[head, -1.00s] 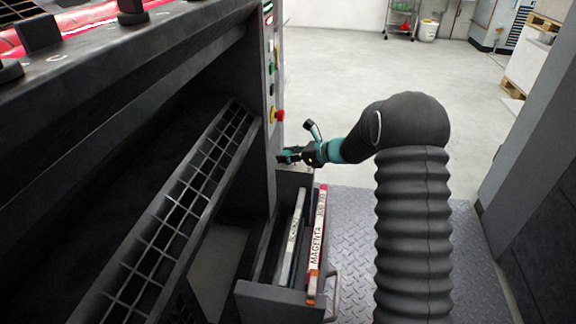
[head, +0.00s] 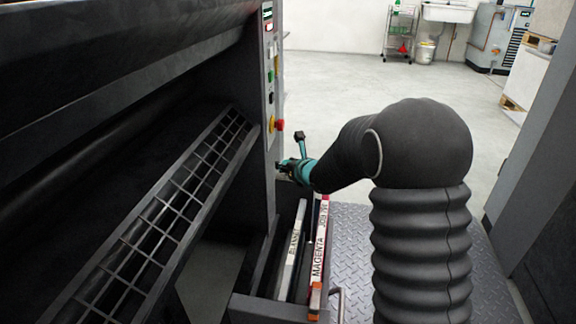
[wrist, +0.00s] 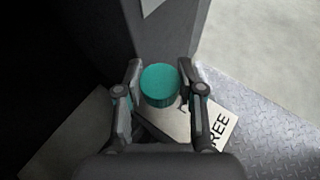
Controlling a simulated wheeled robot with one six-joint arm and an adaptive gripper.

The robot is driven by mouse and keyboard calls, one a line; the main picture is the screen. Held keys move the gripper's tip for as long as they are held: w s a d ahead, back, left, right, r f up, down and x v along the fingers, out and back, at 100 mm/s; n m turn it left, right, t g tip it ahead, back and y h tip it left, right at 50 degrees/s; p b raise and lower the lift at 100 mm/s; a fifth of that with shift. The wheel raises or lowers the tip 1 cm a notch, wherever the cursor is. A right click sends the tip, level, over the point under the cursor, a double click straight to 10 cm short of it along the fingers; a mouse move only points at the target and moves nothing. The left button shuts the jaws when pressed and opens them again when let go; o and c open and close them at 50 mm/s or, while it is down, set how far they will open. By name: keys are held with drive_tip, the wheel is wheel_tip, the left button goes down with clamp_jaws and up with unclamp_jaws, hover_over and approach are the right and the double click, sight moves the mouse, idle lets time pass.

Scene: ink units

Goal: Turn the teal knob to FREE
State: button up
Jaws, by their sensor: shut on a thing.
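The teal knob (wrist: 159,86) is a round, flat-topped cap in the middle of the wrist view. My gripper (wrist: 160,82) has one finger on each side of it and is shut on it. A pale plate (wrist: 176,124) lies below the knob, with black letters "REE" (wrist: 219,131) readable and the rest hidden by my right finger. A small dark mark shows beside the knob's lower right; I cannot tell whether it is a pointer. In the head view my gripper (head: 284,167) is at the lower end of the control column, and the knob cannot be made out there.
The dark control column (head: 266,100) carries a red button (head: 279,125) above my gripper. Below is an open drawer with a white-edged "MAGENTA" item (head: 319,250) and a second labelled item (head: 292,250). A slatted grille (head: 170,215) is at left. Open floor (head: 340,90) lies behind.

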drive_tip(key=shift+m+t+h, duration=0.4)
drive_tip(key=shift+m+h, duration=0.5)
drive_tip(key=o, duration=1.2)
drive_tip(key=shift+c, duration=0.2)
drive_tip(key=v, duration=1.2)
